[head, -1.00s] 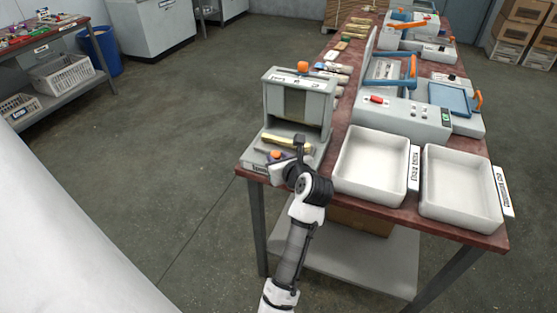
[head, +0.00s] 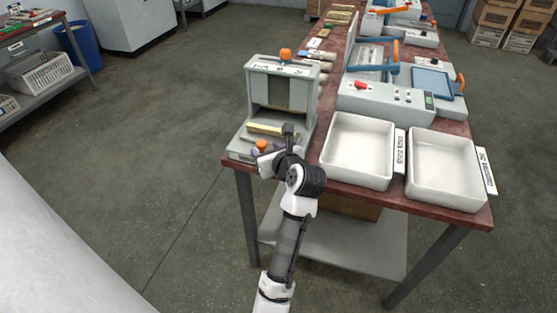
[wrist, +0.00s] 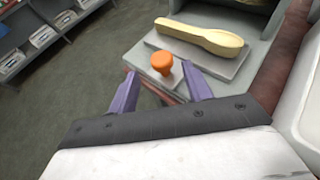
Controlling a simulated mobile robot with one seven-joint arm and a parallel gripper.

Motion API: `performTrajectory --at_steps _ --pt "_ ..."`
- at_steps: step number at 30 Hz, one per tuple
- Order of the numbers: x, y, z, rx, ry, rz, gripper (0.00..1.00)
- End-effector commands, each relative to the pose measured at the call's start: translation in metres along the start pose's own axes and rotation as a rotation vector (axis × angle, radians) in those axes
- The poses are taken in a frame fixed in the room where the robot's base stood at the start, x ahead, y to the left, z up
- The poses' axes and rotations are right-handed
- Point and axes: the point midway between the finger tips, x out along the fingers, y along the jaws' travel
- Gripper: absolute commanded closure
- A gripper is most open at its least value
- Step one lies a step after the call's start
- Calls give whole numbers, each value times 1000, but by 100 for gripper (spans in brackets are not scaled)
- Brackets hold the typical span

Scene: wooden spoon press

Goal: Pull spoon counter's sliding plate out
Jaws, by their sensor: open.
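The spoon counter (head: 283,72) is a grey box-shaped machine at the near left corner of the table. Its sliding plate (wrist: 217,66) is a flat grey slab with an orange knob (wrist: 162,63) on its near edge; the knob also shows in the head view (head: 262,146). A pale wooden spoon (wrist: 200,36) lies on the plate. My gripper (wrist: 158,82) is open, its two purple fingers to either side of and just short of the knob, not closed on it. In the head view my wrist hides part of the counter's front.
Two white trays (head: 335,168) (head: 414,190) stand to the right of the counter on the red-brown table (head: 395,203). A grey machine with a red button (head: 385,97) stands behind them. Open floor (head: 130,150) lies left of the table.

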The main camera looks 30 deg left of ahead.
Motion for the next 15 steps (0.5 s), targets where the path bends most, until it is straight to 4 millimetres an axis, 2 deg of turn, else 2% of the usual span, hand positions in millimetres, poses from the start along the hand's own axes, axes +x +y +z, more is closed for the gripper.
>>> performTrajectory --at_steps 9,15 --pt "-73 -1 -2 -1 -3 -3 50" --pt "-104 0 -1 1 -1 1 50"
